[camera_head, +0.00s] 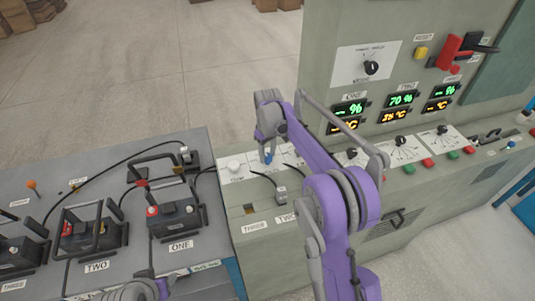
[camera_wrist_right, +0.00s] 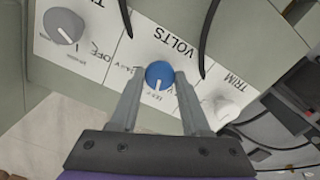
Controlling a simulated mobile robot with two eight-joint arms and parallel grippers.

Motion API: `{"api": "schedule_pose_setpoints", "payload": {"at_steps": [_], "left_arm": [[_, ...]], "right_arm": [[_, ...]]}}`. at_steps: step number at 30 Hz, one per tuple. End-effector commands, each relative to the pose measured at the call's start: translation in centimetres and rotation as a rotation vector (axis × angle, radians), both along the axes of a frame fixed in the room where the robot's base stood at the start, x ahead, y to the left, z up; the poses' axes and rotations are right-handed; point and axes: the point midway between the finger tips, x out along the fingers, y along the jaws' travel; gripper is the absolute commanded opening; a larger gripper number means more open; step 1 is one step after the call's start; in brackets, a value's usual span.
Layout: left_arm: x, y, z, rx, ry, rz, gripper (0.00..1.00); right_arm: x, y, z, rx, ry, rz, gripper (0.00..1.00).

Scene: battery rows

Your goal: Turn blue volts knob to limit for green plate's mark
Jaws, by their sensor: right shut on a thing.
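The blue volts knob (camera_wrist_right: 158,75) is on a white panel marked VOLTS in the right wrist view. Its white pointer line faces down toward my wrist, slightly left. My right gripper (camera_wrist_right: 157,84) has a finger on each side of the knob and is shut on it. In the head view the blue knob (camera_head: 268,159) shows just below my right gripper (camera_head: 268,152) on the sloping console. The small scale print around the knob is too blurred to read surely. I cannot make out a green plate. My left gripper is not in view; only part of my arm shows at the bottom.
Black cables loop close by. Several batteries, one labelled ONE (camera_head: 178,218), stand on the left bench. Lit displays (camera_head: 401,99) are on the upright cabinet.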

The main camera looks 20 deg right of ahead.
Motion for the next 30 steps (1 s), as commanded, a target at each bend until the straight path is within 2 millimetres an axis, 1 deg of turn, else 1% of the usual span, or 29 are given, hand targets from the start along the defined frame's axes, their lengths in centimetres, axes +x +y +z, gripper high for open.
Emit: {"api": "schedule_pose_setpoints", "payload": {"at_steps": [8,19,20,21,23,24,30], "left_arm": [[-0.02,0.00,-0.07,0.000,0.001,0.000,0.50],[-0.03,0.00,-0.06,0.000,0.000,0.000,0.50],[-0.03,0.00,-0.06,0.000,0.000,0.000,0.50],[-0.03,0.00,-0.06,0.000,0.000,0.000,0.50],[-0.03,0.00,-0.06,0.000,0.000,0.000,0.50],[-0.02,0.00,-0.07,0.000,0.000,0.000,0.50],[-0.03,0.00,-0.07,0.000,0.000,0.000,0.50]], "right_arm": [[0.00,-0.01,0.04,0.000,0.000,0.047,0.00],[0.01,-0.02,0.05,0.000,0.000,0.049,0.00],[0.01,-0.02,0.05,0.000,0.000,0.049,0.50],[0.01,-0.02,0.05,0.000,0.000,0.049,0.57],[0.01,-0.02,0.04,0.000,0.000,0.048,0.68],[0.01,-0.02,0.04,0.000,0.000,0.048,0.75],[0.00,-0.01,0.02,0.000,0.000,0.048,0.76]]}}
